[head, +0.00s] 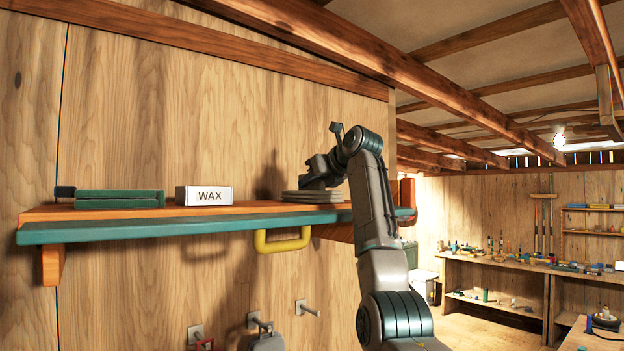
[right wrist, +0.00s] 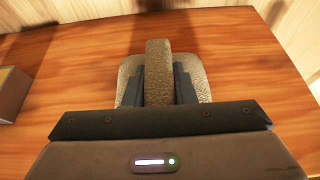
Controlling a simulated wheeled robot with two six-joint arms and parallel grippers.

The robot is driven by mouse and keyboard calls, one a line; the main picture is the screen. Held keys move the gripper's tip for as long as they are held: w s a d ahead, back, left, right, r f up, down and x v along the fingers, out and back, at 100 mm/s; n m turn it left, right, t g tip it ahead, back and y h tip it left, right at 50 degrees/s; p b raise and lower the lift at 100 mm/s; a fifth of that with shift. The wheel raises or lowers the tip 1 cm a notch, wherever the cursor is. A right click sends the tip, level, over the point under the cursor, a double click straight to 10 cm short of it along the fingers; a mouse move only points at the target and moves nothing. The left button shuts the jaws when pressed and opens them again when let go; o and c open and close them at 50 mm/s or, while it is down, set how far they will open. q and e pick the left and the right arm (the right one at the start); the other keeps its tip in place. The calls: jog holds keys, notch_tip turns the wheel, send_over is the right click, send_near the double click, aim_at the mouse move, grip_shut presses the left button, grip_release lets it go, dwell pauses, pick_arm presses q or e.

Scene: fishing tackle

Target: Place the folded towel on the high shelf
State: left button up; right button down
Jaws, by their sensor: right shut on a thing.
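The folded towel (head: 312,197) is a grey-brown stack of layers at the right part of the high shelf (head: 252,220). It appears to rest on the shelf board. My right gripper (head: 312,178) reaches over it from the right. In the right wrist view the two dark fingers (right wrist: 159,88) are shut on a raised middle fold of the towel (right wrist: 205,90), which spreads out on both sides over the wooden board (right wrist: 245,60). The towel's near part is hidden behind the gripper body. My left gripper is not in view.
A white WAX box (head: 204,196) stands left of the towel, and flat green cases (head: 119,199) lie farther left. A yellow handle (head: 282,241) hangs under the shelf's teal front edge. Metal hooks (head: 306,308) stick out of the wall below. Bare board lies between box and towel.

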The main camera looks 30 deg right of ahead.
jog(key=shift+s+a+r, duration=0.1)
jog(key=shift+s, duration=0.15)
jog(key=c, duration=1.2)
grip_release()
jog(key=shift+w+f, duration=0.15)
jog(key=shift+f, duration=0.05)
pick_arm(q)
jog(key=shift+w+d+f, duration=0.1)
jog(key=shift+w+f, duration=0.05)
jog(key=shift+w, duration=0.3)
pick_arm(e)
jog(key=shift+r, duration=0.2)
jog(key=shift+s+b, duration=0.3)
pick_arm(q)
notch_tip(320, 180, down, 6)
jog(key=b, duration=0.5)
jog(key=shift+b, duration=0.4)
pick_arm(e)
jog(key=v, duration=1.1)
jog(key=shift+s+r, duration=0.15)
jog(key=shift+s, duration=0.15)
